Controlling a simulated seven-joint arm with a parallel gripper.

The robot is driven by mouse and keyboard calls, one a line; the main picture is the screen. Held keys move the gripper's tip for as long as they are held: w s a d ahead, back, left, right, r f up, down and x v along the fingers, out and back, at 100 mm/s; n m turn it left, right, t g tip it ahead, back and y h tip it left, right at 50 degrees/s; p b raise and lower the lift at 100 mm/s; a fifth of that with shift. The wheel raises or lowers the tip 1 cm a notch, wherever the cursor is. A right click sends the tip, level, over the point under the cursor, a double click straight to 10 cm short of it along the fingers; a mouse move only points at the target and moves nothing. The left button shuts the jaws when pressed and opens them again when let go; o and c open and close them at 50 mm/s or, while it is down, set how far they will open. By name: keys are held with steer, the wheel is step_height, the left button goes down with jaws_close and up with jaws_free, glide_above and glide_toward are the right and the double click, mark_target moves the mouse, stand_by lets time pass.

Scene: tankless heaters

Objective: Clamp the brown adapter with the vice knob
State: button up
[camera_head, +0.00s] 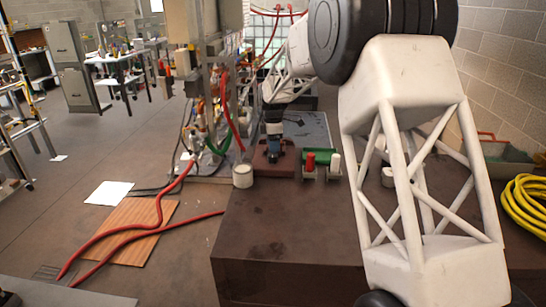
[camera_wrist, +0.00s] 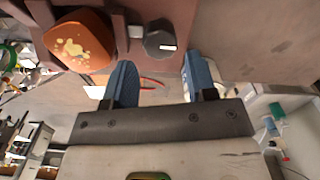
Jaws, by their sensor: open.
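In the wrist view the brown adapter (camera_wrist: 78,46) is an orange-brown rounded block with pale speckles, sitting at the upper left in the mauve-brown vice (camera_wrist: 190,12). The vice knob (camera_wrist: 158,43) is dark grey and faceted, with a small pale mark. My gripper (camera_wrist: 159,62) is open, with its two blue fingers apart. The knob shows just beyond the fingertips, roughly centred in the gap; I cannot tell whether either finger touches it. In the head view my gripper (camera_head: 273,153) is low over the reddish-brown vice (camera_head: 287,167). The adapter and knob are not clear there.
A white can (camera_head: 242,176) stands left of the vice on the brown table (camera_head: 270,235). A green holder (camera_head: 320,156) with a red and a white cylinder is close on its right. Pipes and red hoses (camera_head: 159,205) are on the left. The table front is clear.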

mark_target(273, 155)
steer(key=shift+f, duration=2.75)
steer(key=c, duration=0.7)
